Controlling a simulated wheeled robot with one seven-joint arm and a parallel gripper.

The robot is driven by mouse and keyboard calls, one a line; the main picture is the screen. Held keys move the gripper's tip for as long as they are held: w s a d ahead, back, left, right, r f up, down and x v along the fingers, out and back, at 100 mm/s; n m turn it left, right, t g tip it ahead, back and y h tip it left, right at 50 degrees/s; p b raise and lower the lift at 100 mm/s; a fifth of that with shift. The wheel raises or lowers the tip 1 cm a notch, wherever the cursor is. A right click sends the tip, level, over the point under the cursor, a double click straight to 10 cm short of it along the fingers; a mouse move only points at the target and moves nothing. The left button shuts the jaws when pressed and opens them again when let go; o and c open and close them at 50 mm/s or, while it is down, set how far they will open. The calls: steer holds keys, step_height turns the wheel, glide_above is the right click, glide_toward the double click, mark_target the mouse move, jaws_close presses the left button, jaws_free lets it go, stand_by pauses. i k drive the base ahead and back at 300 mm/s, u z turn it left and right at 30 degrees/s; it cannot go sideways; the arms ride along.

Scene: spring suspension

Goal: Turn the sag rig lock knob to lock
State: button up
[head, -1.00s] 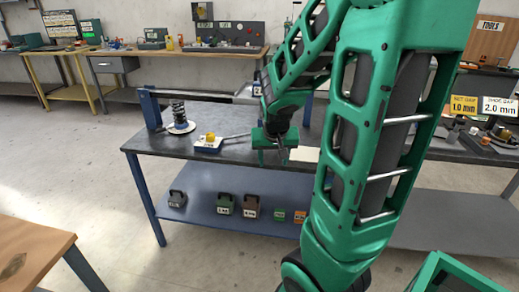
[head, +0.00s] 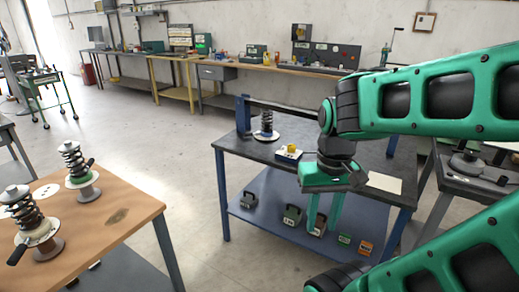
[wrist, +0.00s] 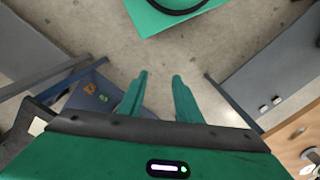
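The sag rig is on the dark bench (head: 345,170), with a blue post (head: 242,117) and a dark coil spring on a white round plate (head: 267,134).
Several weights, one a dark block (head: 292,215), sit on the blue lower shelf (head: 262,200). A wooden table (head: 110,225) with two spring units stands at the left. Open floor lies between it and the bench. A pale sheet (head: 385,183) lies on the bench's right.

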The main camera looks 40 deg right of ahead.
mark_target(291, 147)
steer(key=u, duration=1.1)
steer(key=k, duration=0.65)
steer(key=z, duration=1.85)
steer(key=i, duration=1.5)
steer(key=u, duration=0.05)
